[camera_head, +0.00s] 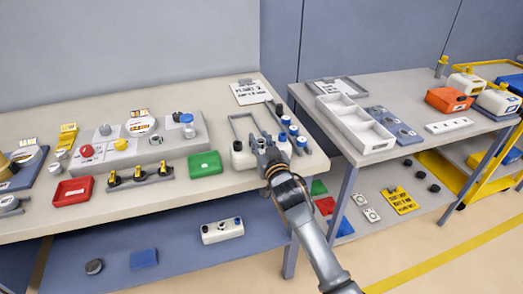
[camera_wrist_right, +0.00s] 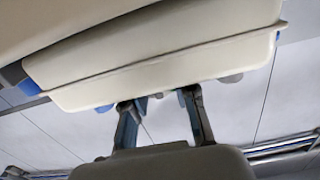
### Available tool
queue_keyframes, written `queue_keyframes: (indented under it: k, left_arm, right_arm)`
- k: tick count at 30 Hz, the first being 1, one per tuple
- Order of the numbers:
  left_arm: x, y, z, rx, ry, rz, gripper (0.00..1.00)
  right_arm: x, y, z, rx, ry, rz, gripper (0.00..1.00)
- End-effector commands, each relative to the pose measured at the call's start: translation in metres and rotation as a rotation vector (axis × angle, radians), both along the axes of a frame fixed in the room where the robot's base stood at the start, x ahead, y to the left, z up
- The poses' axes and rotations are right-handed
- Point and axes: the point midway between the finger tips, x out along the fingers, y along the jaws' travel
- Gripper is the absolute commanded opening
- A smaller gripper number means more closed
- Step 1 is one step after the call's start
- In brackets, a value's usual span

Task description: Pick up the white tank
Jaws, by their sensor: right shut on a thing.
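The white tank (camera_head: 242,158) is at the right end of the left workbench, with a dark cap and blue-topped parts around it. My right gripper (camera_head: 266,147) is at the tank, its arm reaching up from the lower right and hiding the tank's middle. In the right wrist view the pale tank body (camera_wrist_right: 165,68) fills the upper part, and the two fingers (camera_wrist_right: 160,103) meet its lower edge. The right gripper is shut on the tank. The exact finger contact is hidden behind the tank. I cannot tell whether the tank is off the bench. My left gripper is not in view.
A green tray (camera_head: 205,164) and a red tray (camera_head: 73,191) lie left of the tank. Several blue-capped bottles (camera_head: 293,131) stand close behind it. The right table holds a white divided tray (camera_head: 355,125) and an orange tank (camera_head: 448,100). A gap separates the tables.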

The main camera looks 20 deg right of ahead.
Motion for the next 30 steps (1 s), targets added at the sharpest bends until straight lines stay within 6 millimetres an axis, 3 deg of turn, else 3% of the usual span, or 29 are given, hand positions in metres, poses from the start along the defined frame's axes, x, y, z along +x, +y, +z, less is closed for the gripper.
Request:
queue_keyframes:
  k: [7, 14, 22, 30]
  left_arm:
    - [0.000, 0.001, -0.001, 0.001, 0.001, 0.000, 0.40]
    - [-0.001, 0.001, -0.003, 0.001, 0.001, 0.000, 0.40]
    - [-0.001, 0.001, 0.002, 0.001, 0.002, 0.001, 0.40]
    - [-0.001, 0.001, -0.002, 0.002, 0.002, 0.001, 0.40]
  right_arm:
    - [0.000, 0.000, 0.007, 0.001, -0.004, 0.001, 0.00]
    - [-0.003, -0.001, 0.037, -0.002, -0.007, 0.000, 0.00]
    - [-0.054, -0.010, 0.098, -0.001, -0.009, 0.001, 0.00]
    - [-0.111, -0.022, 0.119, 0.000, -0.004, 0.001, 0.00]
